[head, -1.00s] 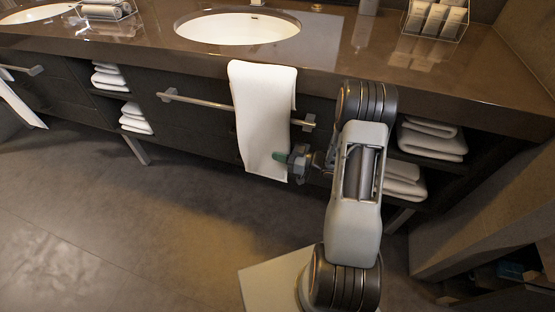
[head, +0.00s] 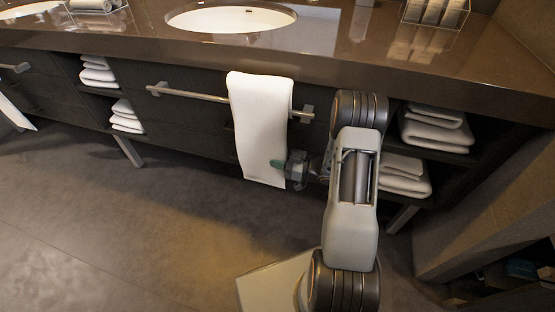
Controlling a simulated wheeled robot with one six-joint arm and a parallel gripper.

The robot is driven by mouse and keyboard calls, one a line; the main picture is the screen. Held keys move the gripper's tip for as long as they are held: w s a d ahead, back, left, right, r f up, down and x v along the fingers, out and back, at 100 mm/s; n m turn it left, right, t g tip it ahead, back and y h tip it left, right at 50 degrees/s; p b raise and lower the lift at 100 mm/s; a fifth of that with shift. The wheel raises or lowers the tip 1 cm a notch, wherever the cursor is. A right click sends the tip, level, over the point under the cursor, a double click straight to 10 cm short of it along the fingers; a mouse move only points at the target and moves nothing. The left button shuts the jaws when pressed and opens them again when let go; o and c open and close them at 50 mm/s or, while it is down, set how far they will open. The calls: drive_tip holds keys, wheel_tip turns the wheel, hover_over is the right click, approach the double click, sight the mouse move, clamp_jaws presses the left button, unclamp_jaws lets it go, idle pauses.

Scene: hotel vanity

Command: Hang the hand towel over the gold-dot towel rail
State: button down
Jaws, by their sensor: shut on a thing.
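The white hand towel (head: 262,120) hangs upright as a long strip in front of the drawer fronts. It crosses the near metal towel rail (head: 188,94) close to its right bracket, and its upper end stands above the rail's line. I cannot tell whether any of it passes behind the rail. My gripper (head: 279,164) is at the towel's lower right edge, shut on it, with a green fingertip showing against the cloth. No gold dot can be made out on this rail; the towel hides part of it.
A brown counter (head: 330,66) with a sink (head: 232,18) overhangs the drawers. Folded towels (head: 437,128) fill open shelves on both sides. Another rail (head: 14,69) with a white towel (head: 14,112) is at the far left. The floor (head: 120,230) is clear.

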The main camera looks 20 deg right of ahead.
drive_tip(key=shift+f+b, duration=2.2)
drive_tip(key=shift+f, duration=1)
drive_tip(key=c, duration=1)
unclamp_jaws()
drive_tip(key=shift+f, duration=0.1)
drive_tip(key=p+v, duration=0.3)
drive_tip(key=v, duration=1.1)
drive_tip(key=shift+p, duration=0.35)
drive_tip(key=shift+a, duration=0.1)
